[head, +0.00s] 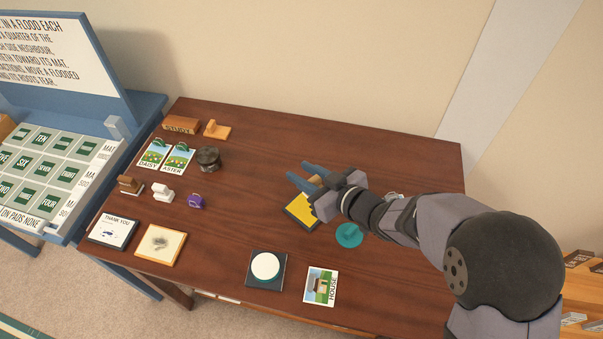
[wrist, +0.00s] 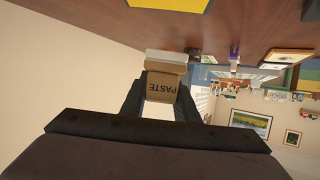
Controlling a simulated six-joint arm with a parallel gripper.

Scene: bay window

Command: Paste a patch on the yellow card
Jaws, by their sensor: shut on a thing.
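The yellow card (head: 301,213) lies on the brown table under my gripper, which hides part of it. Its edge also shows at the top of the wrist view (wrist: 185,3). My gripper (head: 313,181) is shut on a tan block marked PASTE (wrist: 161,85). The lettering is upside down in the wrist view. A pale layer (wrist: 166,56) is on the block's side towards the table. The block appears held above the table; I cannot tell the exact gap. In the head view my fingers mostly cover it.
A teal disc (head: 349,235) lies right of the card. A dark square with a white disc (head: 265,267) and a HOUSE card (head: 320,286) lie in front.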

